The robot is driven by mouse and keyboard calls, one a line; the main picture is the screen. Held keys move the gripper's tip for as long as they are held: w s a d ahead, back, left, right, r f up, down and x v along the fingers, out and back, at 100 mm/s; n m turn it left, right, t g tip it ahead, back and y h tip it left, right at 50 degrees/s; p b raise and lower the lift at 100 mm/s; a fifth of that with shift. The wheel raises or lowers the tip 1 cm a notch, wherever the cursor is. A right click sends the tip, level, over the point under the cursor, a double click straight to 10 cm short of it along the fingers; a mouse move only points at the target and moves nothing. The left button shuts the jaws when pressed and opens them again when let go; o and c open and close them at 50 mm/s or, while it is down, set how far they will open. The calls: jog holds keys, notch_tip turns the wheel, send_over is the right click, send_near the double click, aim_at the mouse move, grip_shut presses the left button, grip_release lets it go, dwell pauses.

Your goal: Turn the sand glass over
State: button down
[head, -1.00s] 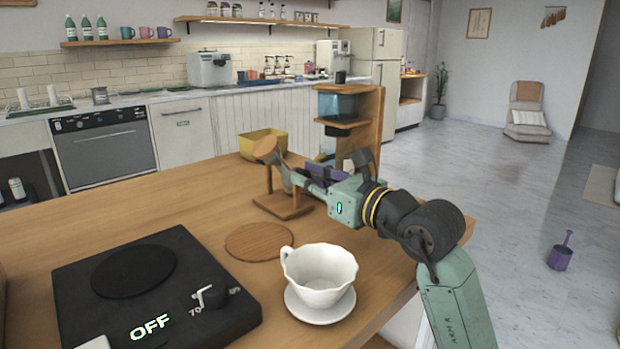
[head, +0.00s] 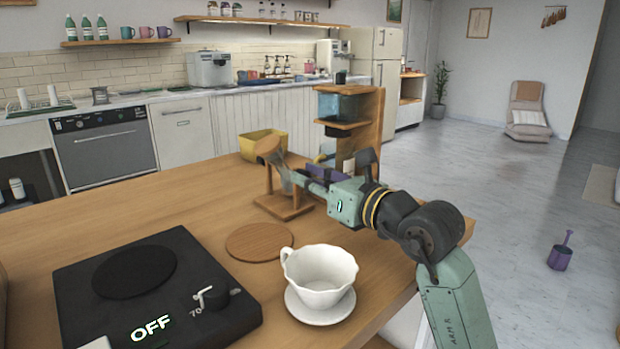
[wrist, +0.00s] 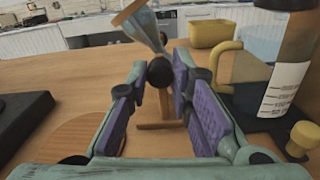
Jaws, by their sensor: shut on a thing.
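The sand glass (head: 277,161) is mounted on a wooden stand (head: 285,208) near the far part of the counter. It is tilted, its round wooden end cap (head: 267,146) up and to the left. In the wrist view, the sand glass (wrist: 146,28) leans up and left beyond a black knob (wrist: 160,72). My gripper (head: 298,172) reaches in from the right. In the wrist view, my gripper (wrist: 160,75) has its purple-padded fingers on both sides of the knob, shut on it. The lower part of the sand glass is hidden behind the knob and fingers.
A yellow container (head: 262,146) stands behind the sand glass. A wooden shelf unit (head: 367,115) is behind my gripper.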

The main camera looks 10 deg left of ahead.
jog(key=m+p, duration=0.2)
jog(key=m, duration=0.3)
jog(key=shift+r, duration=0.1)
jog(key=shift+w+d+m, duration=0.1)
jog(key=shift+m, duration=0.3)
dwell(0.3)
jog(key=c, duration=1.4)
grip_release()
jog(key=shift+c, duration=0.2)
jog(key=shift+w, duration=0.1)
jog(key=v, duration=1.2)
